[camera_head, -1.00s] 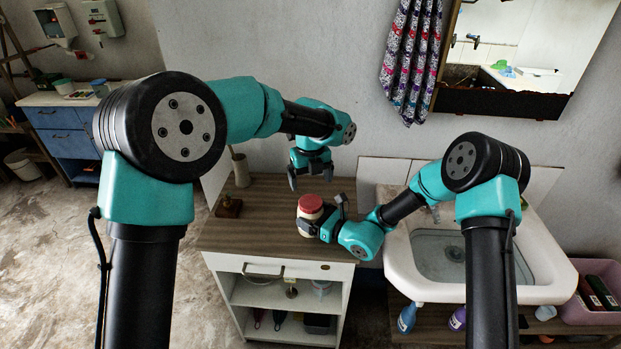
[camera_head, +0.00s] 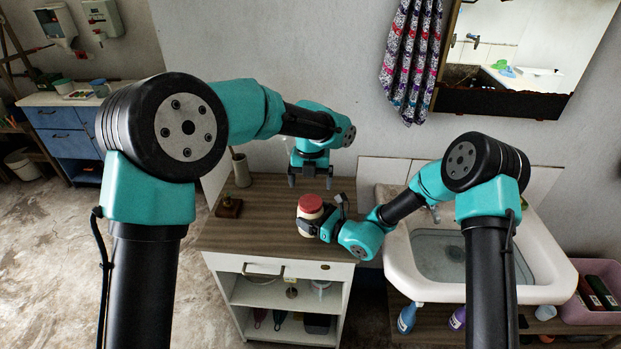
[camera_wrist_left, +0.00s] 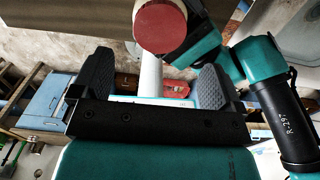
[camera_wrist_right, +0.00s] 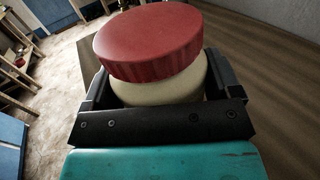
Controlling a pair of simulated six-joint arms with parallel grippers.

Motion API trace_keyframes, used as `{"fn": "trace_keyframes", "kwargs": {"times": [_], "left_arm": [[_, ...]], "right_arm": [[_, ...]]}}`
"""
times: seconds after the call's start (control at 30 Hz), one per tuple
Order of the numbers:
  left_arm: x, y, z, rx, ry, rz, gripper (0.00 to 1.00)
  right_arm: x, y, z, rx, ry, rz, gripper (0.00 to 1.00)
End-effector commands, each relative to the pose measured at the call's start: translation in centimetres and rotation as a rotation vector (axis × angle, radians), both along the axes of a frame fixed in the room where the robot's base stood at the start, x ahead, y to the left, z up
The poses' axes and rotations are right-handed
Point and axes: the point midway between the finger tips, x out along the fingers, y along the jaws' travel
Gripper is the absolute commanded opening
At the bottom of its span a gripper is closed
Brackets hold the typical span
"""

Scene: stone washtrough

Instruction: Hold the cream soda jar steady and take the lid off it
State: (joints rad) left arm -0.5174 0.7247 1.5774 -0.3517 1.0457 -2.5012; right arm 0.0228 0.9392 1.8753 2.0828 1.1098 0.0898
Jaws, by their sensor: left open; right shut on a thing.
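The cream soda jar (camera_head: 307,223) stands at the front right of the wooden cabinet top, with its red lid (camera_head: 310,203) on. My right gripper (camera_head: 318,221) is shut around the jar's cream body from the right. In the right wrist view the jar body (camera_wrist_right: 160,88) sits between the fingers and the lid (camera_wrist_right: 148,42) rises above them. My left gripper (camera_head: 311,178) is open and empty, above the cabinet top and behind the jar. In the left wrist view the lid (camera_wrist_left: 160,26) is beyond the open fingers, apart from them.
The wooden cabinet top (camera_head: 265,215) has clear room left of the jar. A small wooden object with a knob (camera_head: 229,207) and a pale vase (camera_head: 241,170) stand at its left. A white sink (camera_head: 405,265) is at the right.

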Motion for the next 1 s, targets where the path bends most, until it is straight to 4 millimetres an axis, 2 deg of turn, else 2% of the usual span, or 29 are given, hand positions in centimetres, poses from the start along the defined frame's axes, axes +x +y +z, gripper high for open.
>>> {"fn": "trace_keyframes", "kwargs": {"times": [0.53, 0.93, 1.0], "left_arm": [[0.0, 0.0, -6.7, 0.0, 0.002, 0.0, 0.93], [0.0, 0.0, -7.3, 0.0, 0.0, 0.0, 0.93], [0.0, 0.0, -7.3, 0.0, 0.0, 0.0, 0.86]], "right_arm": [[0.0, 0.0, 0.0, 0.0, 0.0, 0.0, 0.17], [0.0, 0.0, 0.0, 0.0, 0.0, 0.0, 0.17], [0.0, 0.0, 0.0, 0.0, 0.0, 0.0, 0.17]]}}
